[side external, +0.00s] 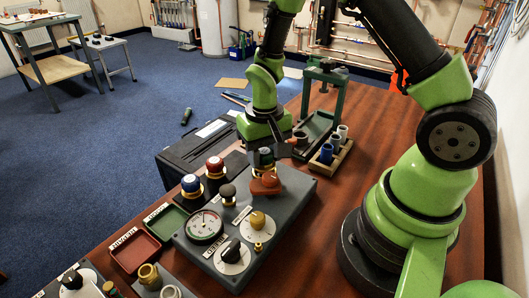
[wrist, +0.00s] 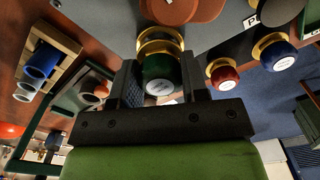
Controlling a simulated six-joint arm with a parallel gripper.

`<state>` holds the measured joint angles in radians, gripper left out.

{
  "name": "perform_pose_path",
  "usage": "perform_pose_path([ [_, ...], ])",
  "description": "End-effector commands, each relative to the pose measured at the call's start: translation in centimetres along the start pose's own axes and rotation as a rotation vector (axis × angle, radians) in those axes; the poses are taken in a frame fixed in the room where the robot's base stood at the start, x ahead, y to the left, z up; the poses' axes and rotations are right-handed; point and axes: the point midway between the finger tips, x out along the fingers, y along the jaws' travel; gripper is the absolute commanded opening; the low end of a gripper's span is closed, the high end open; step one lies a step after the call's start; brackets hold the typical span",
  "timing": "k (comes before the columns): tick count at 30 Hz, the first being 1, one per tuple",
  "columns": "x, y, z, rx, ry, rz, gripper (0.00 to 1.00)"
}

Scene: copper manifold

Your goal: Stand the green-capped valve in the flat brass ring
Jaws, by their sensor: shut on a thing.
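The green-capped valve (wrist: 160,77) is between the two black fingers of my gripper (wrist: 160,90) in the wrist view. My gripper is shut on it. Two brass bands (wrist: 160,40) show just beyond the green cap, close to the grey panel. I cannot tell whether one of them is the flat brass ring or whether the valve touches it. In the side view my gripper (side external: 263,158) is low behind the orange-brown knob (side external: 266,183).
A red-capped valve (side external: 215,167) and a blue-capped valve (side external: 191,186) stand close by in brass collars. The grey panel (side external: 290,205) carries a gauge (side external: 205,226) and several knobs. A wooden tray (side external: 330,158) with cups stands at right. Red and green trays lie at left.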

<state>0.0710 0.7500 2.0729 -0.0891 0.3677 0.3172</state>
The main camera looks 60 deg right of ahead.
Motion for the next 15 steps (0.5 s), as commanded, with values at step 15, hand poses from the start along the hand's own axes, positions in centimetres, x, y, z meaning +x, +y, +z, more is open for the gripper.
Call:
perform_pose_path([
  [15,0.77,-0.01,-0.02,0.0,0.0,0.0,0.15],
])
